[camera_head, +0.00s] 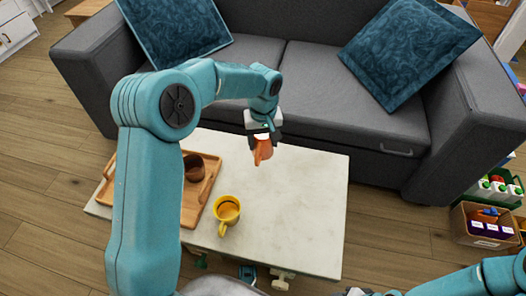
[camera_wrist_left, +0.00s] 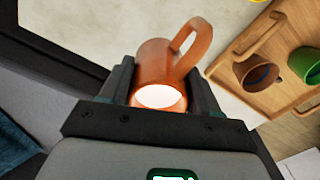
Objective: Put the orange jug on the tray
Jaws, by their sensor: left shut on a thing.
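The orange jug (camera_head: 263,151) is held in my left gripper (camera_head: 263,138), above the white table near its back edge. In the left wrist view the jug (camera_wrist_left: 160,62) sits between the two fingers (camera_wrist_left: 160,85), with its handle sticking up to the right. The wooden tray (camera_head: 190,214) lies on the left part of the table, partly hidden by my left arm. A brown cup (camera_head: 195,168) stands on the tray. In the left wrist view a green cup (camera_wrist_left: 304,64) is also on the tray (camera_wrist_left: 228,70). The jug is apart from the tray.
A yellow mug (camera_head: 227,210) stands on the table (camera_head: 300,215) just right of the tray. The right part of the table is clear. A grey sofa (camera_head: 320,85) with blue cushions stands behind it. Crates with small items (camera_head: 485,225) are at the far right.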

